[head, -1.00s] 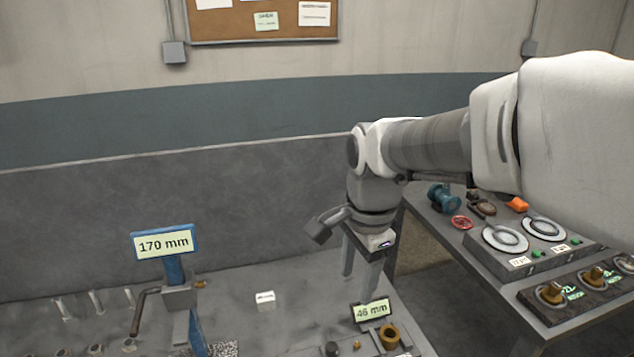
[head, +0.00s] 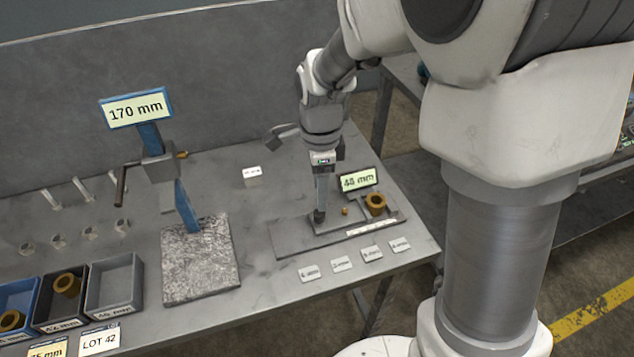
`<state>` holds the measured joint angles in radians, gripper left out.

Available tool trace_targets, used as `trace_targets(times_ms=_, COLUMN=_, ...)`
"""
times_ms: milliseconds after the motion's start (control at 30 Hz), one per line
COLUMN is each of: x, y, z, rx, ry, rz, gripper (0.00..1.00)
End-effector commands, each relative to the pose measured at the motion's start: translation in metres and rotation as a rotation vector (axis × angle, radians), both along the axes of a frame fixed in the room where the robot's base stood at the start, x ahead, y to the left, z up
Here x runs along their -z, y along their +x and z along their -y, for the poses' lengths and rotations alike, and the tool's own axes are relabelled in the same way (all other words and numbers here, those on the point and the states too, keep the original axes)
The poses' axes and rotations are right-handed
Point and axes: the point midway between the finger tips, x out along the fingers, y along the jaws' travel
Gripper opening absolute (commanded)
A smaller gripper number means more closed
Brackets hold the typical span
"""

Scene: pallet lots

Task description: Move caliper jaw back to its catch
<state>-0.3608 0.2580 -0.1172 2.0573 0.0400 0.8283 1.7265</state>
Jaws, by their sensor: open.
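The caliper (head: 290,240) is a low grey gauge on the right part of the bench. Its small display (head: 358,180) appears to read 48 mm. A brass ring (head: 375,203) stands at its right end and a small brass knob (head: 345,211) sits near its middle. A dark upright piece (head: 319,216) at its left appears to be the caliper jaw. My gripper (head: 321,205) points down over this left part, fingertips at or just above the dark piece. The fingers overlap in this view; they are open, but contact with the jaw cannot be told. I cannot make out the catch.
A blue stand with a 170 mm display (head: 136,108) and a side crank (head: 122,185) rises left of my gripper. Bins (head: 115,285) line the front left. Label plates (head: 341,264) lie before the caliper. A white block (head: 252,176) sits behind. My arm covers the right side.

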Motion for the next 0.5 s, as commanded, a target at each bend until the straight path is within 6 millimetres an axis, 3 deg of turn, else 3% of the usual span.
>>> trace_targets(times_ms=33, x=0.015, y=-0.001, z=0.000, rx=0.000, ry=-0.001, rz=-0.004, gripper=0.62)
trace_targets(times_ms=200, x=0.045, y=-0.001, z=0.000, rx=0.000, ry=-0.001, rz=-0.004, gripper=0.62)
trace_targets(times_ms=500, x=0.066, y=0.000, z=0.000, rx=0.000, ry=0.000, rz=0.000, gripper=0.62)
